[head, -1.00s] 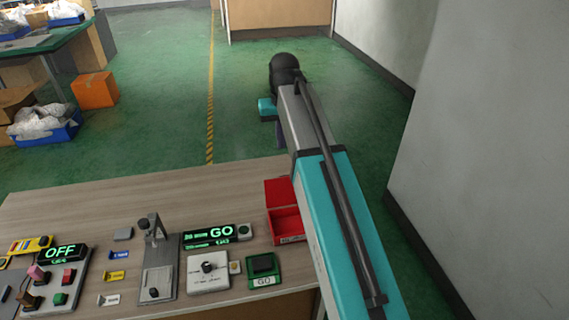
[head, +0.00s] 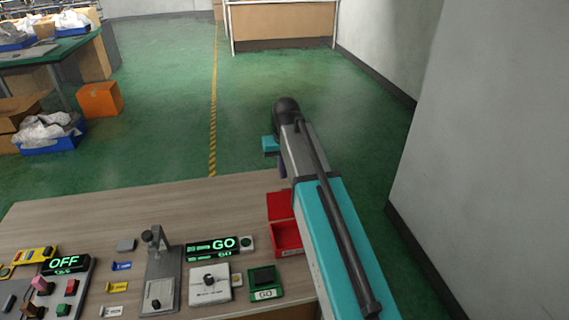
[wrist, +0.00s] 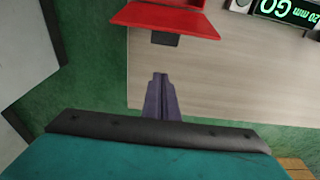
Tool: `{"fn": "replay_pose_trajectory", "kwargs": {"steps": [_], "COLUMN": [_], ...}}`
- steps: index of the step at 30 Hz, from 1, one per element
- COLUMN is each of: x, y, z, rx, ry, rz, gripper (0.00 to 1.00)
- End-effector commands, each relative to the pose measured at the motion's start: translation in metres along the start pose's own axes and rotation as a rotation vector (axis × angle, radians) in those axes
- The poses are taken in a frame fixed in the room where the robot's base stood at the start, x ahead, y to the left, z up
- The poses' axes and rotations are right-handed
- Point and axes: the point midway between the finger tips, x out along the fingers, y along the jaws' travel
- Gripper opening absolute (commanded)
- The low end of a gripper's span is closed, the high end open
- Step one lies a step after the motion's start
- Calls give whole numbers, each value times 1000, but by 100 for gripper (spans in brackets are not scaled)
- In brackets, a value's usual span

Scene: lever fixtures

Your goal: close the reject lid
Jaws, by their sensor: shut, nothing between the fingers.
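The red reject box (head: 287,238) sits at the right end of the bench, partly covered by my arm. Its red lid (head: 281,206) stands open at the back of the box. In the wrist view the lid (wrist: 165,19) is a red panel at the top, with a small dark patch under its edge. My gripper (wrist: 159,77) is shut and empty in the wrist view, its fingertips apart from the lid. In the head view my gripper (head: 282,170) shows partly, just beyond the bench's back edge behind the lid; the fingertips are hard to make out.
The wooden bench (head: 150,210) holds a green GO display (head: 212,247), a white dial box (head: 209,284), a green-framed GO device (head: 264,282) and a grey stand (head: 160,280) left of the box. A grey wall (head: 480,150) rises at the right.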

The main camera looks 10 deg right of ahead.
Motion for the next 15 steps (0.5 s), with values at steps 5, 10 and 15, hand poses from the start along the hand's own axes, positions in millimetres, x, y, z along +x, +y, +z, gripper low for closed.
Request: {"fn": "replay_pose_trajectory", "kwargs": {"steps": [5, 10, 15], "x": [18, 13, 9], "y": [0, 1, 1], "z": [0, 15, 27], "rx": [1, 1, 1], "ry": [-2, -1, -1], "rz": [0, 0, 0], "gripper": [0, 0, 0]}}
